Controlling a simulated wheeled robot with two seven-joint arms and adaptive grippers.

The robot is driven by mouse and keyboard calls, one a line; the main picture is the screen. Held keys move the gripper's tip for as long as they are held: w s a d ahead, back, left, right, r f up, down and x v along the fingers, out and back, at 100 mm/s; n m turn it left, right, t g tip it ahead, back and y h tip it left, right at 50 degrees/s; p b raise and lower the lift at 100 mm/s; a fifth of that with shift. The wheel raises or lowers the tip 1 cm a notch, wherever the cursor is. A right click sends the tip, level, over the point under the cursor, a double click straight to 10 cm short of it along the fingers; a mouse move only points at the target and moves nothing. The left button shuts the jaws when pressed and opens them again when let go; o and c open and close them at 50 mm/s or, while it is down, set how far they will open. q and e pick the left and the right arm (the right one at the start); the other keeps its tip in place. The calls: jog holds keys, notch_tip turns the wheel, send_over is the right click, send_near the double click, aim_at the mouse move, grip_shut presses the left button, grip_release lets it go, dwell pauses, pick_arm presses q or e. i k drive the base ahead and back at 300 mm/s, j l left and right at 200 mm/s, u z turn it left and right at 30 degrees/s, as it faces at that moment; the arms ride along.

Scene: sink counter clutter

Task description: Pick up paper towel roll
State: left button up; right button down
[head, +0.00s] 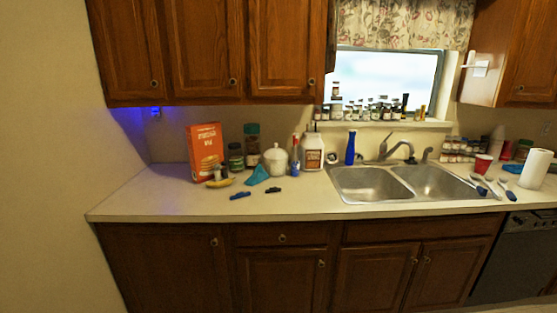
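Neither my left nor my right gripper shows in the head view, so nothing is seen touching the roll.
Spoons with blue handles (483,187) and a red cup (482,164) are left of the roll. The double sink (392,200) is farther left. An orange-red box (205,150), jars and bottles crowd the counter's left part. The counter's front left (140,205) is clear.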

aim_at(538, 162)
jog(key=z, duration=1.75)
